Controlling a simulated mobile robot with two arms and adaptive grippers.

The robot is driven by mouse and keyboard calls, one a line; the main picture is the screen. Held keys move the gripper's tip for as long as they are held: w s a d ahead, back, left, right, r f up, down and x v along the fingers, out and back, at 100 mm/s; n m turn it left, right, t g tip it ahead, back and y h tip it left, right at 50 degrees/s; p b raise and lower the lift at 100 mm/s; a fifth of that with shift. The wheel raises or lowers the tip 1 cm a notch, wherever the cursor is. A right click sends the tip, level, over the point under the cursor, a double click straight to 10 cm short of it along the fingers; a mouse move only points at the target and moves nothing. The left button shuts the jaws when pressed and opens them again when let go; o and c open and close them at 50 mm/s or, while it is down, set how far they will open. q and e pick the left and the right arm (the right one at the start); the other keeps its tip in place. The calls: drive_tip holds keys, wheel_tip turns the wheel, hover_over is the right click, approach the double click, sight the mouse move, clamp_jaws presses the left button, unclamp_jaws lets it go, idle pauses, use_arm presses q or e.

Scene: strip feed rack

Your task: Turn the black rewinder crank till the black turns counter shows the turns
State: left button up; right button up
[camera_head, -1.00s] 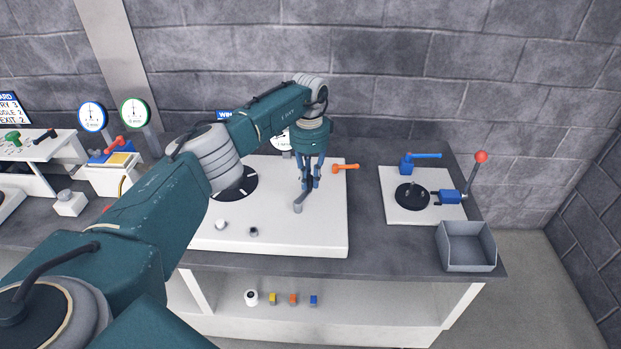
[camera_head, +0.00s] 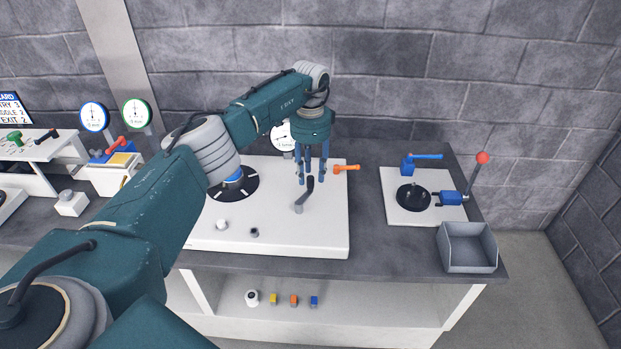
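The rewinder crank (camera_head: 301,202) has a grey arm and an upright dark handle (camera_head: 310,184), and sits on the white panel on the bench. My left gripper (camera_head: 312,179) points down just above and behind the crank handle. Its fingers are spread, and I see nothing held between them. Whether a finger still touches the handle is hard to tell. A white round dial with a dark rim (camera_head: 280,137), likely the turns counter, stands behind the panel. My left arm covers part of it, and its reading is too small to tell. My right gripper is not in view.
The white panel (camera_head: 330,235) also carries a black disc (camera_head: 247,190), a white knob (camera_head: 221,224) and an orange lever (camera_head: 346,168) close to the gripper. On the right are a blue clamp (camera_head: 453,198), a red-knobbed lever (camera_head: 477,172) and a grey bin (camera_head: 467,266).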

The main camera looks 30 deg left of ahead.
use_arm(q)
wheel_tip(320, 180, up, 9)
idle(0.3)
drive_tip(key=shift+s, duration=0.1)
